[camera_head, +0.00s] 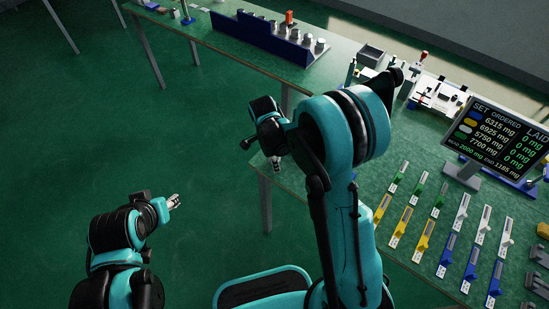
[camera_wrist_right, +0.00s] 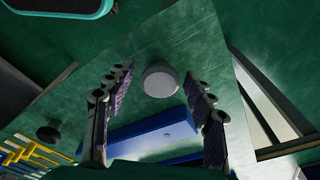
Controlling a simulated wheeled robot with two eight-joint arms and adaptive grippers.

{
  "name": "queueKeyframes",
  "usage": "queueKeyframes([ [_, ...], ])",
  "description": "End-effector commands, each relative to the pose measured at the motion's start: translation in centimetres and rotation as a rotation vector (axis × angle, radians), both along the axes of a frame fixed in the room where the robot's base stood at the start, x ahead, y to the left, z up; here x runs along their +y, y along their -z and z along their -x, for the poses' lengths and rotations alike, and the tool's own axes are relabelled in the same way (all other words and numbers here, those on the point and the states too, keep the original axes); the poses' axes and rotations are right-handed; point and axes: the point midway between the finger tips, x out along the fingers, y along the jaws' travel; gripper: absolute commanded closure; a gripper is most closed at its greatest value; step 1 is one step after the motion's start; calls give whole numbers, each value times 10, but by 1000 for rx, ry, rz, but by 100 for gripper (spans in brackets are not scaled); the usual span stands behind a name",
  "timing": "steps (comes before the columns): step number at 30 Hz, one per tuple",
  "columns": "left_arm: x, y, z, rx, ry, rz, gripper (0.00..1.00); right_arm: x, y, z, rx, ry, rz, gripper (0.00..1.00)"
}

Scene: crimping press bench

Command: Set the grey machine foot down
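A round grey piece (camera_wrist_right: 160,79), which looks like the grey machine foot, shows between the fingertips of my right gripper (camera_wrist_right: 158,82) in the right wrist view. A small gap shows on each side, so the fingers look apart from it. I cannot tell its height above the green bench top. In the head view the right gripper (camera_head: 276,163) is near the bench's left edge, partly hidden by my arm, and the foot cannot be made out there. My left gripper (camera_head: 173,201) is over the floor, away from the bench; its finger gap is too small to judge.
A blue rack (camera_head: 262,36) with several grey cylinders stands at the bench's back. A display (camera_head: 497,140) and rows of green, yellow, white and blue pieces (camera_head: 429,237) occupy the right. A blue bar (camera_wrist_right: 150,135) lies near the right fingers.

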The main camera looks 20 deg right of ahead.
Motion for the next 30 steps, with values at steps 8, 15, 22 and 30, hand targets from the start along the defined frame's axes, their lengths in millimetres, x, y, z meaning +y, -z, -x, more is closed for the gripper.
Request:
queueKeyframes([
  [8, 0, -9, 0, 0, 0, 0, 60, 2, -16, 0, 0, 0, 0, 46],
  [15, 0, -30, 0, 0, 0, 0, 60, 9, -70, 0, 0, -1, 0, 46],
  [22, 0, -43, 0, 0, 0, 0, 60, 14, -110, -1, 0, -1, 0, 46],
  [30, 0, -45, 0, 0, 0, 0, 60, 11, -138, 8, -22, -91, -12, 46],
])
